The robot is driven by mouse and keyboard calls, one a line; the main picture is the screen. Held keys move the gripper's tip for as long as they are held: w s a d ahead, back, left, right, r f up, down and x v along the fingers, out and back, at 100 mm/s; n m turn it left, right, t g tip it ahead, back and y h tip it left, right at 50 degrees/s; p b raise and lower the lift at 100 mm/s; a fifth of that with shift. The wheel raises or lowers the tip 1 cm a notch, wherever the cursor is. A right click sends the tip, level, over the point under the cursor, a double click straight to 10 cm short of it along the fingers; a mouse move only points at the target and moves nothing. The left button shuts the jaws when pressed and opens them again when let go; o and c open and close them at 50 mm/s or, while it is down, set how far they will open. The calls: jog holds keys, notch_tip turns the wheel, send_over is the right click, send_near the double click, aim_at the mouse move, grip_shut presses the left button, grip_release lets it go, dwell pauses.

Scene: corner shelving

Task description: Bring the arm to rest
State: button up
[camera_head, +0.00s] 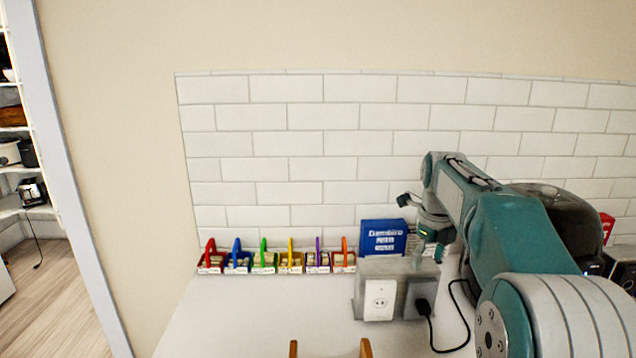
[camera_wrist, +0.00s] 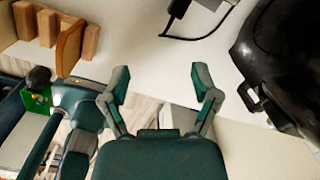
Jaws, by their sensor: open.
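My teal arm reaches over the right side of the white counter (camera_head: 240,315) in the head view. My gripper (camera_head: 425,255) hangs at the arm's far end, just above or in front of a grey outlet box (camera_head: 397,268). In the wrist view my gripper (camera_wrist: 160,88) has its two fingers spread wide apart. Nothing is between the fingers. Below them show the counter's edge and a pale floor.
Colourful handled bins (camera_head: 277,262) line the tiled wall. A blue box (camera_head: 383,238) stands behind the outlet box, with a black plug and cord (camera_head: 424,308). A dark appliance (camera_head: 565,225) is behind my arm. Wooden pieces (camera_wrist: 68,42) sit at upper left. The counter's left is clear.

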jog(key=s+a+r+n+t, duration=0.2)
jog(key=s+a+r+n, duration=0.15)
jog(key=s+n, duration=0.55)
jog(key=s+a+f+n+t, duration=0.1)
jog(key=s+f+n, duration=0.1)
jog(key=s+n, duration=0.5)
jog(key=s+a+f+n+t, duration=0.1)
jog(key=s+a+f+n, duration=0.1)
jog(key=s+n, duration=0.5)
jog(key=s+a+f+n, duration=0.2)
jog(key=s+f+n, duration=0.2)
jog(key=s+n, duration=0.3)
jog(key=shift+a+t, duration=0.25)
jog(key=shift+t, duration=0.15)
jog(key=shift+c, duration=0.3)
